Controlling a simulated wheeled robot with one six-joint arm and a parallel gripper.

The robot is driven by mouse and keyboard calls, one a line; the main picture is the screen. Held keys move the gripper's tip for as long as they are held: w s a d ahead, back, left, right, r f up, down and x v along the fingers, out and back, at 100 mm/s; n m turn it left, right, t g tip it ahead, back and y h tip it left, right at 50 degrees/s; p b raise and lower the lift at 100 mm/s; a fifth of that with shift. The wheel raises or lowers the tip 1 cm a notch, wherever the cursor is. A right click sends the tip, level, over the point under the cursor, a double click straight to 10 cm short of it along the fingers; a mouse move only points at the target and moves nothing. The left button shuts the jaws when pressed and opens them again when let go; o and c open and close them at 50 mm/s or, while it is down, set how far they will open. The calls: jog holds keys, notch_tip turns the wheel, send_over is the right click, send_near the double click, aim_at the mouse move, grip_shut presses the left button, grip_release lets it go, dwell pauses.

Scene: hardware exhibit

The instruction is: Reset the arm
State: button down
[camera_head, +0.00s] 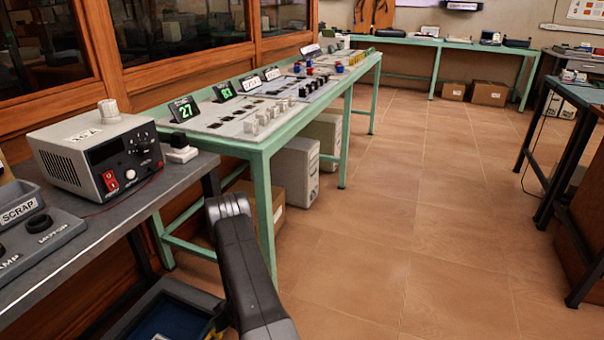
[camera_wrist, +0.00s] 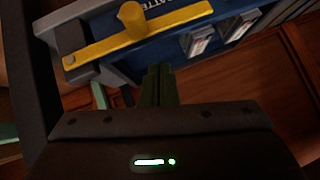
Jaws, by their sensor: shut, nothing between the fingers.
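My arm (camera_head: 245,265) rises from the bottom of the head view, in front of the gap between the grey bench and the green table. In the wrist view my gripper (camera_wrist: 159,72) has its two dark fingers together at the centre, with nothing between them. Just beyond the fingertips is a yellow bar (camera_wrist: 150,38) with a round knob, on a blue panel (camera_wrist: 225,25) with partly readable lettering. I cannot tell whether the fingertips touch the panel. In the head view my fingertips are hidden.
A grey bench (camera_head: 105,225) at left holds a power supply (camera_head: 95,150) and a bin marked SCRAP (camera_head: 20,212). A green table (camera_head: 215,148) carries control panels. A blue tray (camera_head: 170,318) sits low beside my arm. Dark-legged tables (camera_head: 545,165) stand at right. The brown tiled floor (camera_head: 420,220) between is clear.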

jog(key=shift+w+d+r+m+g+p, duration=0.3)
jog(key=shift+w+r+g+p, duration=0.15)
jog(key=shift+r, duration=0.15)
jog(key=w+a+r+p+v, duration=0.1)
jog(key=p+v, duration=0.2)
jog(key=v, duration=0.8)
jog(key=shift+w+r+p, duration=0.3)
jog(key=shift+r, duration=0.1)
jog(key=shift+d, duration=0.1)
